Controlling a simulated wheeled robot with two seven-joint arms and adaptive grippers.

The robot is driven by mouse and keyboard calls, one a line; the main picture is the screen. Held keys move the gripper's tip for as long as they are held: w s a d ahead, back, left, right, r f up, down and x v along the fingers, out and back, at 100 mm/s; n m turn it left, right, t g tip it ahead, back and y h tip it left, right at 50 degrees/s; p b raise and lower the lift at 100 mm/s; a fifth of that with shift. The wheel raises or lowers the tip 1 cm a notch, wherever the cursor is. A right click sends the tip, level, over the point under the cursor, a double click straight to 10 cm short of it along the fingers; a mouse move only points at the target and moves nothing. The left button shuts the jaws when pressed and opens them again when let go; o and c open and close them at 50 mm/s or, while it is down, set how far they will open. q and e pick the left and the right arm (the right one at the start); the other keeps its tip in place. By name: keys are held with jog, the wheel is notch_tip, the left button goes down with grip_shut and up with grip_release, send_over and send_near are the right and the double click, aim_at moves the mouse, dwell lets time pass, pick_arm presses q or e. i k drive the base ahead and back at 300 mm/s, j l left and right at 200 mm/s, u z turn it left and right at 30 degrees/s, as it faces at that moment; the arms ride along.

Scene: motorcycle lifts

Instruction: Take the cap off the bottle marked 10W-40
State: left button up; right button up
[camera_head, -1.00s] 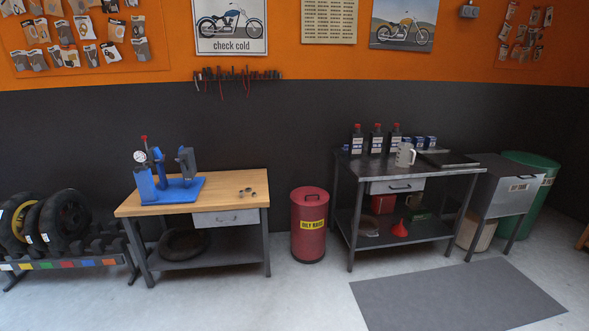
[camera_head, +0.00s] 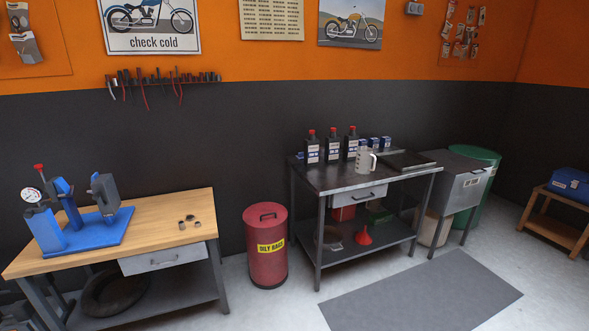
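Three dark bottles with red caps stand upright in a row at the back left of the dark metal bench (camera_head: 345,183): a left bottle (camera_head: 312,150), a middle bottle (camera_head: 332,149) and a right bottle (camera_head: 351,145). Each has a pale and blue label, too small to read, so I cannot tell which is marked 10W-40. The caps appear to be on all three. Neither of my grippers is in view.
A white jug (camera_head: 365,160) stands in front of the right bottle, with small blue boxes (camera_head: 374,143) behind. A red oily rags bin (camera_head: 265,246) stands left of the bench. A wooden workbench (camera_head: 155,228) is further left. Grey mat (camera_head: 420,293) and open floor lie in front.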

aim_at(351, 142)
jog(key=i+z, duration=0.45)
jog(key=i, duration=0.45)
jog(key=i+l, duration=0.15)
jog(key=i, duration=0.25)
